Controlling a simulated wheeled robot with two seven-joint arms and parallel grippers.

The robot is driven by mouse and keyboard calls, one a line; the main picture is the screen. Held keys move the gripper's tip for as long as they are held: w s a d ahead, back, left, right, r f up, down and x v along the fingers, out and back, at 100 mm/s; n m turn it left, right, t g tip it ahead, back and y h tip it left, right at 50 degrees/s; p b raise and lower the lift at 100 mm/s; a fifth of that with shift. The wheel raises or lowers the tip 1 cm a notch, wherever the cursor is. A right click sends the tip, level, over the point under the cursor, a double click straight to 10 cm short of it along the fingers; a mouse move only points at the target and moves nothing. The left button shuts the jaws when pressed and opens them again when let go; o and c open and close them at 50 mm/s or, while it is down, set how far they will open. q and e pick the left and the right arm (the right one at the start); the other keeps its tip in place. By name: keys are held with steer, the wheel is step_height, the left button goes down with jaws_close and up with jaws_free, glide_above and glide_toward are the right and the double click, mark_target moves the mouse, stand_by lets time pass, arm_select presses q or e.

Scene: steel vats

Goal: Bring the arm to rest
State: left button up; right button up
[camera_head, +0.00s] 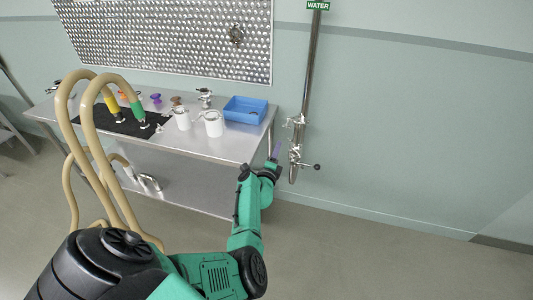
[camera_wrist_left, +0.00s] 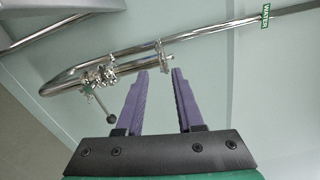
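My left arm, green and black, reaches out from the bottom of the head view. Its left gripper (camera_head: 275,153) is at the table's right front corner, just left of the steel water pipe's valve (camera_head: 296,140). In the left wrist view the two purple fingers (camera_wrist_left: 161,74) stand apart with nothing between them. The steel pipe (camera_wrist_left: 205,36) and its valve with a dark-knobbed lever (camera_wrist_left: 97,100) show beyond the fingertips, apart from them as far as I can see. My right gripper is in neither view.
A steel table (camera_head: 222,148) holds a blue bin (camera_head: 246,109), white cups (camera_head: 213,123) and a black mat (camera_head: 100,122) with coloured-handled tools. Beige hoses (camera_head: 84,160) loop up at the left. Open floor (camera_head: 390,255) lies to the right.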

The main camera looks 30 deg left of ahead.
arm_select(q)
steer(key=s+d+f+m+g+h+b, duration=0.25)
steer(key=s+f+m, duration=0.45)
steer(key=f+m, duration=0.35)
steer(key=s+d+f+m+g+h+b, duration=0.15)
steer(key=s+d+f+m+g, duration=0.35)
steer(key=f+m, duration=0.55)
steer(key=s+d+f+m+g+h+b, duration=0.1)
steer(key=s+d+f+m+h, duration=0.15)
steer(key=s+f+m, duration=0.85)
steer(key=s+f+m+g+b, duration=0.1)
steer(key=s+f+m+g, duration=0.1)
steer(key=s+f+m, duration=0.3)
steer(key=s+f+m+g+b, duration=0.2)
steer(key=s+f+m, duration=0.4)
steer(key=s+m, duration=0.6)
steer(key=s+f+m+g+b, duration=0.1)
steer(key=s+f+m+g, duration=0.2)
steer(key=s+f+m, duration=0.3)
steer(key=s+a+m+y, duration=0.1)
steer(key=s+m, duration=0.2)
steer(key=s, duration=0.3)
steer(key=shift+g, duration=0.35)
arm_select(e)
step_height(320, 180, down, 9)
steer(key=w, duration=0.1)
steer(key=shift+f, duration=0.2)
